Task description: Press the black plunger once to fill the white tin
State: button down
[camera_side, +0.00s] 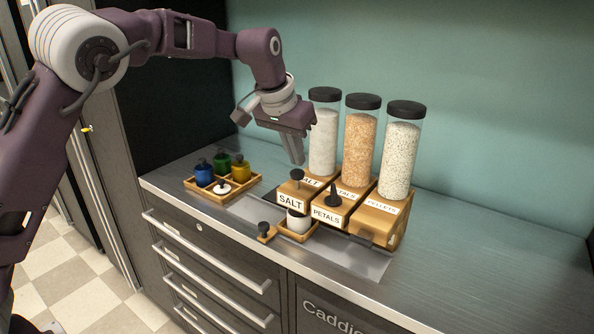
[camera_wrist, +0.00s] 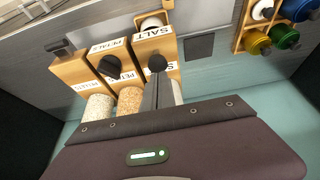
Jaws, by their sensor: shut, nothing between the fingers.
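The white tin (camera_side: 297,221) stands in a small wooden holder in front of the SALT dispenser (camera_side: 291,201); part of it shows at the top of the wrist view (camera_wrist: 152,22). A dark, flat-topped plunger (camera_side: 297,175) stands up from the SALT box, also in the wrist view (camera_wrist: 157,63). A black, cone-shaped plunger (camera_side: 332,194) stands on the PETALS box, also in the wrist view (camera_wrist: 112,66). My gripper (camera_side: 298,161) is shut and empty, pointing down just above the SALT plunger; a small gap seems to show. The tin's contents cannot be made out.
The PELLETS dispenser (camera_side: 381,211) is at the right of the row. Tall clear cylinders of material rise behind the boxes. A wooden tray (camera_side: 247,190) with coloured jars is at left. Right counter is clear.

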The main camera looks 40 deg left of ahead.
jog(key=shift+r, duration=2.5)
jog(key=s+a+r+n+h, duration=0.1)
jog(key=s+a+r, duration=0.15)
jog(key=s, duration=0.65)
jog(key=s+a+r+h, duration=0.1)
jog(key=s+r, duration=0.2)
jog(key=s, duration=0.7)
jog(key=s+f+y, duration=0.1)
jog(key=s+f, duration=0.3)
jog(key=s, duration=0.6)
jog(key=s+f+m+t+y, duration=0.1)
jog(key=s+f, duration=0.3)
jog(key=s, duration=0.6)
jog(key=shift+a+f, duration=0.2)
jog(key=shift+f, duration=0.2)
